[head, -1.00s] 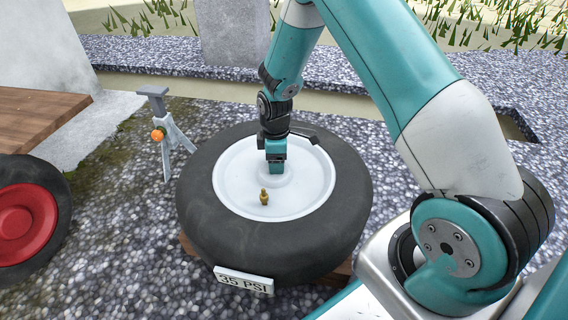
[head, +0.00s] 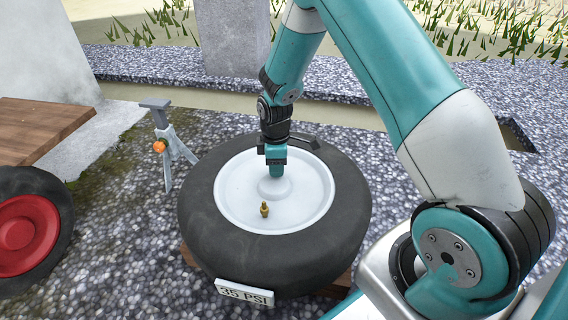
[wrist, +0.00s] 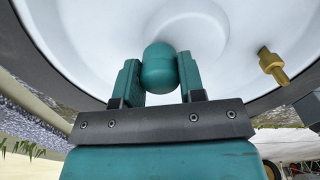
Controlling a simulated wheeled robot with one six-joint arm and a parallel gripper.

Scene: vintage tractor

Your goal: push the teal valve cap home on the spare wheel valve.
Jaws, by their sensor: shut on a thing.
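The teal valve cap (wrist: 159,68) sits between the two teal fingers of my gripper (wrist: 159,78) in the wrist view. My gripper is shut on it. In the head view my gripper (head: 276,172) is over the white wheel disc, and the cap cannot be told apart from the teal fingers there. The brass valve (head: 264,209) stands bare on the disc of the spare wheel (head: 220,231), in front of my gripper and slightly left. In the wrist view the valve (wrist: 272,66) is to the right of the cap, clearly apart from it.
A "35 PSI" plate (head: 245,293) is at the tyre's front edge. A grey stand with an orange knob (head: 160,146) is left of the wheel. A red-hubbed wheel (head: 28,232) and wooden boards (head: 40,130) are at far left. The disc around the valve is clear.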

